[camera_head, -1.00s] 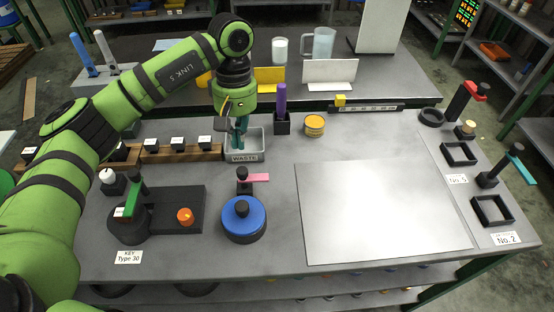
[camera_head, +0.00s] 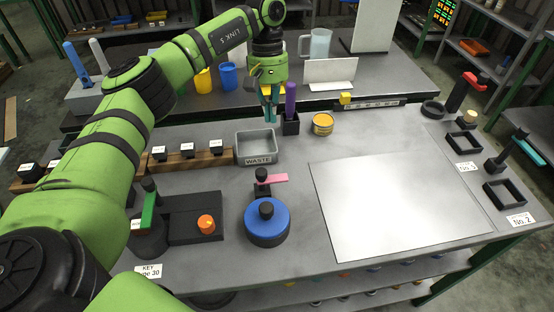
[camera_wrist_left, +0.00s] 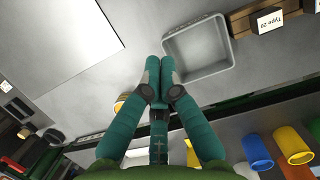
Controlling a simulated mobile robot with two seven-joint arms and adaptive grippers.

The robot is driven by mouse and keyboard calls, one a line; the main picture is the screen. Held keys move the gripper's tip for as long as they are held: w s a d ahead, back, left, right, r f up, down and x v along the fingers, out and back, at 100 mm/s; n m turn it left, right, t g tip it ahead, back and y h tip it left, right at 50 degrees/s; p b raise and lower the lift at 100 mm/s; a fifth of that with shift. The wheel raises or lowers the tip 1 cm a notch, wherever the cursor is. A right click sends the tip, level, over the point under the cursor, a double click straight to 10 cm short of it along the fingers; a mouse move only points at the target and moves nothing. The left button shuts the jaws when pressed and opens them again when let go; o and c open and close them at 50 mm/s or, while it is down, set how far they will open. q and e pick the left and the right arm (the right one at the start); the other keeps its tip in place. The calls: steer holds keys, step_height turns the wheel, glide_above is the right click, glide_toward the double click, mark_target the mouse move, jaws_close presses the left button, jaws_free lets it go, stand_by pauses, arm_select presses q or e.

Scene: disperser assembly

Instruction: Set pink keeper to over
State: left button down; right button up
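The pink keeper (camera_head: 276,179) is a flat pink bar on a short black post with a round black knob. It points right, beside and behind the blue-topped round disc (camera_head: 267,224) with its black knob, not across it. My left gripper (camera_head: 270,119) hangs fingers down behind the keeper, between the waste tray and the purple stick. In the left wrist view its teal fingertips (camera_wrist_left: 161,64) are together with nothing visible between them. The keeper does not show clearly in the wrist view. My right gripper is not in view.
The grey waste tray (camera_head: 239,157) looks empty. A purple stick (camera_head: 291,99) stands in a black holder just right of my gripper. A yellow tin (camera_head: 323,124) and a wide pale sheet (camera_head: 395,200) lie to the right. A black fixture with an orange knob (camera_head: 206,223) is left.

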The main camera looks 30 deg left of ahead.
mark_target(272, 179)
arm_select(q)
steer(key=p+x, duration=0.3)
steer(key=x, duration=0.7)
steer(key=shift+s+p, duration=0.15)
steer(key=shift+p, duration=0.2)
steer(key=shift+s+d+r+p, duration=0.2)
steer(key=shift+s+d+p, duration=0.75)
steer(key=shift+s+p, duration=0.2)
steer(key=shift+s+d+f, duration=0.15)
steer(key=shift+s+d, duration=0.1)
steer(key=shift+s, duration=0.15)
